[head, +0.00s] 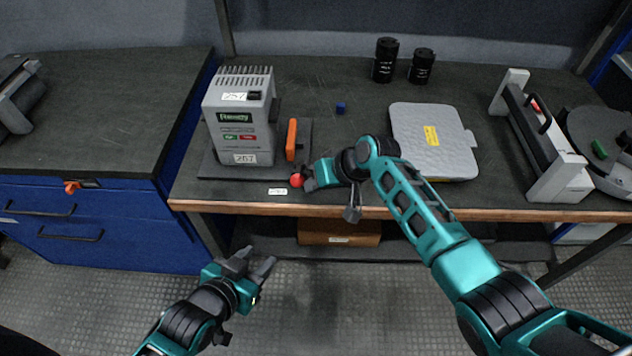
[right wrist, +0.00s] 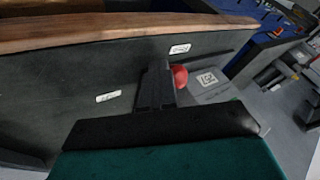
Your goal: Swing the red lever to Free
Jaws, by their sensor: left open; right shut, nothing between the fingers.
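The red lever shows as a round red knob (head: 296,180) at the front of the grey capacitor unit (head: 240,125), near the table's front edge. The knob also shows in the right wrist view (right wrist: 180,76), just right of the dark fingers. The rest of the lever is hidden or too small to make out. My right gripper (head: 308,178) is shut and empty, its fingers beside the knob; I cannot tell whether they touch it. My left gripper (head: 258,263) is open and empty, in front of the table over the floor.
An orange handle (head: 291,139) stands upright right of the unit. A small white label (head: 277,191) lies on the table edge. A blue cabinet (head: 100,220) stands left.

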